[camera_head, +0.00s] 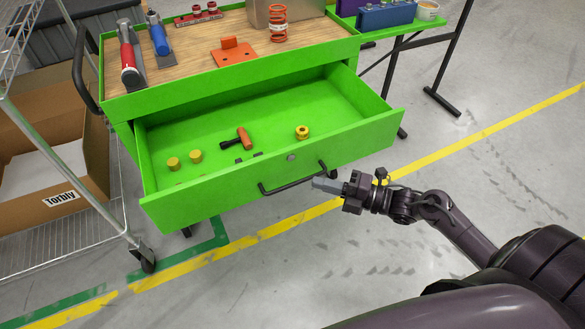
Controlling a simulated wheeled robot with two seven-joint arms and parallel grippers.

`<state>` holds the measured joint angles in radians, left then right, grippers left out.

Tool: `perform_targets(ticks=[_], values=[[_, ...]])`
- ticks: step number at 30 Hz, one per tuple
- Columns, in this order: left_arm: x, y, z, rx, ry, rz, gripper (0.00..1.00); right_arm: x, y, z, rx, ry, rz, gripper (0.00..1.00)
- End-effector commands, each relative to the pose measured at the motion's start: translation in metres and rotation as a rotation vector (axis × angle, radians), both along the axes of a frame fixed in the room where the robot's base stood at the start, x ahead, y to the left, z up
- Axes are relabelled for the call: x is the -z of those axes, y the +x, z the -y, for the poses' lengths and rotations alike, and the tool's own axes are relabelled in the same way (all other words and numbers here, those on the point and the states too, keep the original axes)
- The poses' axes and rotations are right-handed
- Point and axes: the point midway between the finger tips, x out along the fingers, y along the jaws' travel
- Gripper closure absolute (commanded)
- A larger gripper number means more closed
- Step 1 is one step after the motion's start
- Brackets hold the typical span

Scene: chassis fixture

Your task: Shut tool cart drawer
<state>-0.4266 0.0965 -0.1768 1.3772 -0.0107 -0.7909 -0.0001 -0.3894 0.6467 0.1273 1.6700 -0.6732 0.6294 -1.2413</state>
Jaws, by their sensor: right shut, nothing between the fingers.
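The green tool cart (118,108) stands in the middle left with a wooden top. Its drawer (225,187) is pulled well out toward me, and its inside is in plain view. A black bar handle (292,185) runs across the drawer front. My right gripper (318,184) is shut and empty, its fingertips close to the right end of the handle. I cannot tell whether they touch the handle or the drawer front. My left gripper is not in view.
In the drawer lie a small hammer (243,138), a yellow ring (302,132) and yellow cylinders (173,163). Tools and an orange spring (278,22) sit on top. A wire rack (55,250) and cardboard box (95,150) stand left.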

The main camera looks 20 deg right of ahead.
Motion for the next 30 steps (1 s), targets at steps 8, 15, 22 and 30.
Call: perform_targets(ticks=[8, 15, 22, 30], values=[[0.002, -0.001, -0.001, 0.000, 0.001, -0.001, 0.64, -0.001, 0.043, -0.041, 0.001, 0.002, 0.002, 1.00], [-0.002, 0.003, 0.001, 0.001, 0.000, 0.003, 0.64, 0.000, 0.070, -0.040, 0.002, 0.001, -0.001, 1.00], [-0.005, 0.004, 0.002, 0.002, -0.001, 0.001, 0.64, 0.001, 0.077, -0.041, 0.001, 0.000, -0.003, 1.00], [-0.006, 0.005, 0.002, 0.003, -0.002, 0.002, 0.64, 0.001, 0.077, -0.041, 0.001, 0.000, -0.003, 1.00]])
